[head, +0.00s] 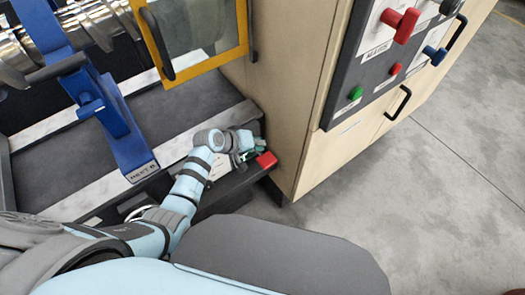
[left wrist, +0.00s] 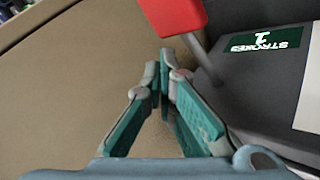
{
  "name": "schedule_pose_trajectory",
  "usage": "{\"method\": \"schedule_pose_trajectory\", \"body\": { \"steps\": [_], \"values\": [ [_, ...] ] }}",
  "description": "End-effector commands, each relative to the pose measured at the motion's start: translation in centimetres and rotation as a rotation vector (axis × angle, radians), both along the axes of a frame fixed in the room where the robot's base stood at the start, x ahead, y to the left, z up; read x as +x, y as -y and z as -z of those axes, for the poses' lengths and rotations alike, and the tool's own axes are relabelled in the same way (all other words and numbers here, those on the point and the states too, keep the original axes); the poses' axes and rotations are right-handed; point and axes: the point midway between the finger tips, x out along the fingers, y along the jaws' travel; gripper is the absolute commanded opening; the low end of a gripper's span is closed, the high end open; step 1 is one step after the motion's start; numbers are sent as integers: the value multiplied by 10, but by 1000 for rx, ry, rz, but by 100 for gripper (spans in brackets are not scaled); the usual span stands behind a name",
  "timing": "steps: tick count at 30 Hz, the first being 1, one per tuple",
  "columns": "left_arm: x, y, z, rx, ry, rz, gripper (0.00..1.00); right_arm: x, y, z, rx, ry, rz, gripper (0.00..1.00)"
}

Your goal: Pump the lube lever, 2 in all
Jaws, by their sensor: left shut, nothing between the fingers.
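The lube lever has a red block handle (head: 266,160) at the right end of the machine's front ledge, beside the beige cabinet. In the left wrist view the red handle (left wrist: 172,14) is at the top, on a grey stem that runs down to the right. My left gripper (head: 246,157) is just left of the handle in the head view. Its teal fingers (left wrist: 164,62) are shut and empty, with the tips just below the handle in the picture; I cannot tell whether they touch it. A green strokes display (left wrist: 262,42) shows upside down, seemingly reading 1. My right gripper is out of view.
The beige cabinet (head: 292,95) stands close to the lever's right. Its dark panel (head: 385,60) carries red, green and blue controls. A blue machine arm (head: 118,130) stands to the left, and a yellow-framed window (head: 200,35) is above. Grey floor (head: 430,180) is clear at the right.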

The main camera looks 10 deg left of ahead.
Motion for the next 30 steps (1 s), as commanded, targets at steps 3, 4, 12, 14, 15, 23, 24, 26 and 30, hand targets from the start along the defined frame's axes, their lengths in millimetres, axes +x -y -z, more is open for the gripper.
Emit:
{"method": "schedule_pose_trajectory", "body": {
  "steps": [3, 4, 12, 14, 15, 23, 24, 26, 30],
  "values": [
    [0, 0, 1, 0, 0, 0, 0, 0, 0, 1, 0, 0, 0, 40],
    [0, 0, 1, 0, 0, 0, 0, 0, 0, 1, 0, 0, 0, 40],
    [1, -2, -18, 0, 0, 0, 0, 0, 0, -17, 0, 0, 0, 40],
    [2, -3, -24, 1, 0, 0, 0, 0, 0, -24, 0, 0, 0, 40],
    [2, -3, -28, 1, 0, 0, 0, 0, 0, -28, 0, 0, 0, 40],
    [4, -6, -50, 1, 0, 0, 0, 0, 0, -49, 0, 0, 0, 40],
    [4, -6, -51, 1, -1, 0, 0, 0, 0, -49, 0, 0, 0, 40],
    [4, -6, -50, 1, -1, 0, 0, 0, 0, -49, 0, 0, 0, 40],
    [4, -6, -48, 1, -1, 0, 0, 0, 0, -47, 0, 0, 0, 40]
  ]
}}
